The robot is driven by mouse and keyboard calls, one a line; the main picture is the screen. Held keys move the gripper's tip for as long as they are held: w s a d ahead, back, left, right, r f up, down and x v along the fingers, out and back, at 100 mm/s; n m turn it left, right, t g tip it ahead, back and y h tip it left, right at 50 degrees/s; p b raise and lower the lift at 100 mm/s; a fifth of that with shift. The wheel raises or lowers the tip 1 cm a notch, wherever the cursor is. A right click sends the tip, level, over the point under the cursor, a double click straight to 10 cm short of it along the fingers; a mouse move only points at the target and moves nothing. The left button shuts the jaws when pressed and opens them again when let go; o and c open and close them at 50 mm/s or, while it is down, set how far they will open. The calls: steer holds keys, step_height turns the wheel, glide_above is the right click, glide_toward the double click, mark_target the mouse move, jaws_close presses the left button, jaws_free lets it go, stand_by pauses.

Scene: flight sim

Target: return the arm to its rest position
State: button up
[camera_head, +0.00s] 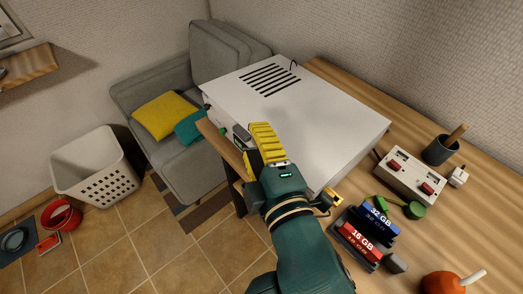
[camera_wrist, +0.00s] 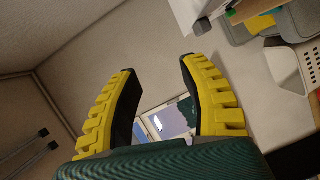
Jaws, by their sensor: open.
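My gripper (camera_head: 262,135) has yellow ribbed fingers and shows in the middle of the head view, in front of the white slotted box (camera_head: 330,115) on the wooden desk. My green arm reaches up to it from the bottom edge. In the wrist view my gripper (camera_wrist: 159,65) has its two fingers spread apart with nothing between them. Beyond the fingers are plain walls and a framed panel. I cannot tell from the head view how far the fingers are from the box.
On the desk (camera_head: 465,215) stand a white switch box (camera_head: 408,175), memory modules (camera_head: 368,235), a dark cup (camera_head: 440,150) and an orange plunger-like thing (camera_head: 445,284). Left are a grey sofa (camera_head: 185,155), a white basket (camera_head: 97,165) and a red ring-shaped thing (camera_head: 61,214) on open tiled floor.

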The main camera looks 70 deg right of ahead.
steer(key=v, duration=0.3)
steer(key=shift+s+a, duration=0.25)
